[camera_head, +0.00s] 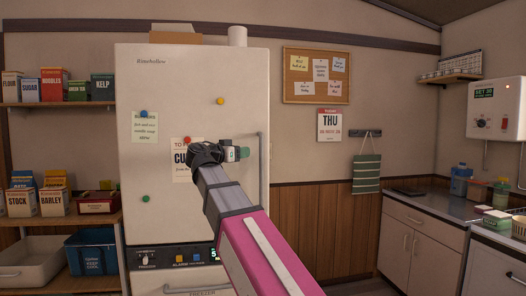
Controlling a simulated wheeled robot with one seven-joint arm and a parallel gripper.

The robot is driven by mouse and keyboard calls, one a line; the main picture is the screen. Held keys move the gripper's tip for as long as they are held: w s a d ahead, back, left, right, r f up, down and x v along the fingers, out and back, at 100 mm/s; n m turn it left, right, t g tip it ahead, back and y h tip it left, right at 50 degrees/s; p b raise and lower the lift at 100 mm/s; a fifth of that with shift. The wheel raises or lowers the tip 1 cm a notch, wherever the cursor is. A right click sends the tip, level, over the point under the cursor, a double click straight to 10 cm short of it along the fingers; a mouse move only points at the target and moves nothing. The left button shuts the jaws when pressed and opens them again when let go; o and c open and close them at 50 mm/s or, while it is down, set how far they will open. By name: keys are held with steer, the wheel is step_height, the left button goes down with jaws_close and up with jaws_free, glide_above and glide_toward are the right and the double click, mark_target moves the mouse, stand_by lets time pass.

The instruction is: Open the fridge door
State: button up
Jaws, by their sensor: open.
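The fridge (172,85) is a tall cream unit in the middle left of the head view. Its upper door is closed flush, with notes and coloured magnets on its face. A vertical bar handle (263,178) runs along the door's right side. A second, horizontal handle (197,290) is on the lower front, below a dark control strip (180,256). My gripper (244,153) is in front of the door, just left of the upper part of the vertical handle. It is open. My arm hides part of the door, and I cannot tell whether the fingers touch the handle.
Shelves (60,104) with food boxes stand close on the left, with a blue bin (91,252) below. A counter (440,212) with cupboards runs along the right. The wall between fridge and counter holds a cork board (316,95) and a hanging green towel (367,174).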

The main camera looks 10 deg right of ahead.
mark_target(260, 149)
steer(key=x, duration=1)
steer(key=shift+w+d, duration=0.25)
steer(key=shift+d, duration=0.05)
jaws_close()
